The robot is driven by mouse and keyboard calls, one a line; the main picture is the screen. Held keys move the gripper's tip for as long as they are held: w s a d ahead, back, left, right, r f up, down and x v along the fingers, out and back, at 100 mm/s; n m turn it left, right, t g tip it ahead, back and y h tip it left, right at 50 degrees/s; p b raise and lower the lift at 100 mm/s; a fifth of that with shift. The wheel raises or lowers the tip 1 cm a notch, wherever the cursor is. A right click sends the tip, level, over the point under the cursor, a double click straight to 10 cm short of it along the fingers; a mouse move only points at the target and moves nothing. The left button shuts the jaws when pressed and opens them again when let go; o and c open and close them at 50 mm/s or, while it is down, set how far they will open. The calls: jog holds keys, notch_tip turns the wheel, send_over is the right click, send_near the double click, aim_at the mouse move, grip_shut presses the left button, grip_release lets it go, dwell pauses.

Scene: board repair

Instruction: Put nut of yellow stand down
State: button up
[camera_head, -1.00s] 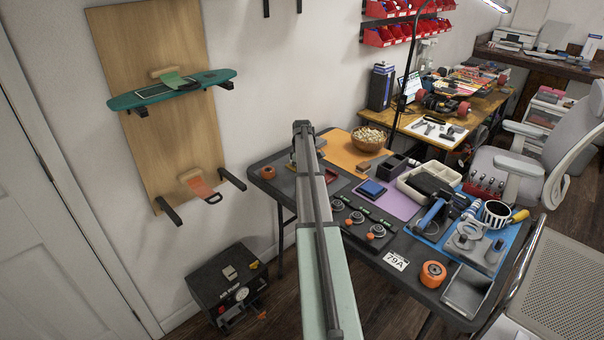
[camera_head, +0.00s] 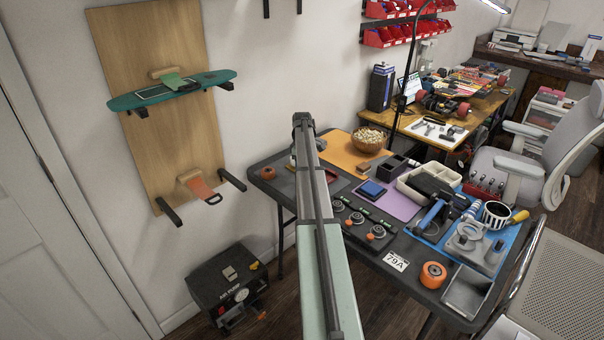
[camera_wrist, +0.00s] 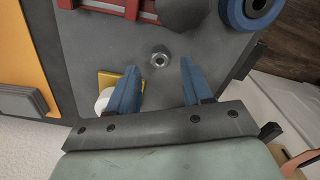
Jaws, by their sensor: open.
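A small metal nut (camera_wrist: 159,57) lies on a grey mat (camera_wrist: 205,45) in the wrist view. My gripper (camera_wrist: 158,66) is open, with its two blue fingers apart on either side just short of the nut, and neither touches it. A yellow stand (camera_wrist: 106,77) shows partly behind the left finger, with a white round part (camera_wrist: 102,101) beside it. In the head view my arm hides the nut and most of the area around it, and the fingers cannot be made out.
A blue ring-shaped wheel (camera_wrist: 247,12) and a red rack (camera_wrist: 115,8) lie near the nut. An orange mat (camera_wrist: 22,60) is at left. The black table (camera_head: 415,262) holds a wooden bowl (camera_head: 369,140), an orange wheel (camera_head: 433,274) and a grey tray (camera_head: 467,293).

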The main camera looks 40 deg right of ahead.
notch_tip(320, 180, up, 9)
jog(key=shift+f, duration=0.2)
jog(key=shift+a, duration=0.1)
dwell(0.5)
